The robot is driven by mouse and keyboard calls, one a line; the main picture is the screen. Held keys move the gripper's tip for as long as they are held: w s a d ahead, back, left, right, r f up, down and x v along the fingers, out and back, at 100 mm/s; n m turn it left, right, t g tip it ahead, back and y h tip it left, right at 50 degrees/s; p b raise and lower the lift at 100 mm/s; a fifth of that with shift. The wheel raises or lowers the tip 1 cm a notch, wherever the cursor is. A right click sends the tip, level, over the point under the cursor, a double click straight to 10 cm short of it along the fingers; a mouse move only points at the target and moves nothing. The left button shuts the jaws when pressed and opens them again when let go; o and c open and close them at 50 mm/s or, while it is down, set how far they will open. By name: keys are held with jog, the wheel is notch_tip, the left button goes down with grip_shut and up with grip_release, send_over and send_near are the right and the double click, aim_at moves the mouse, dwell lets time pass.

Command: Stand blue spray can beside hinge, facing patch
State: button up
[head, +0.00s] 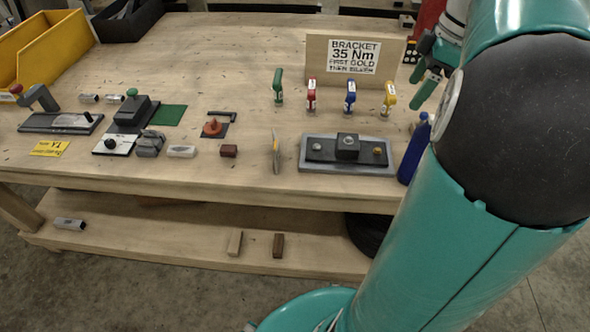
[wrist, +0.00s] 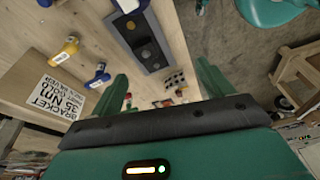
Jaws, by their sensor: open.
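The blue spray can (head: 413,152) stands upright at the table's front right, just right of the grey bracket fixture (head: 325,167); my arm partly hides it. A blue top (wrist: 127,5) at the upper edge of the wrist view looks like the same can. My gripper (head: 424,80) is above the right part of the table, apart from the can. In the wrist view its teal fingers (wrist: 165,88) are spread with nothing held between them. A green patch (head: 170,115) lies at the left of the table. I cannot tell which small part is the hinge.
Several coloured drivers (head: 350,96) stand before the bracket sign (head: 354,56). Clamps and blocks fill the left of the table, near the dark plate (head: 62,122) and a yellow label (head: 50,148). A yellow bin (head: 45,48) is at the back left. The table's back middle is clear.

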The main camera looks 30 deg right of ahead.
jog(key=a+f+m+h, duration=0.25)
jog(key=a+m, duration=0.25)
jog(key=a, duration=1.3)
jog(key=s+a+f+m+t, duration=0.2)
jog(key=a, duration=0.4)
jog(key=s+a+f+m+t, duration=0.2)
jog(key=s+a, duration=0.1)
jog(key=a, duration=0.3)
jog(key=shift+a+f+m, duration=0.3)
jog(key=shift+a, duration=0.1)
jog(key=shift+s+d, duration=0.1)
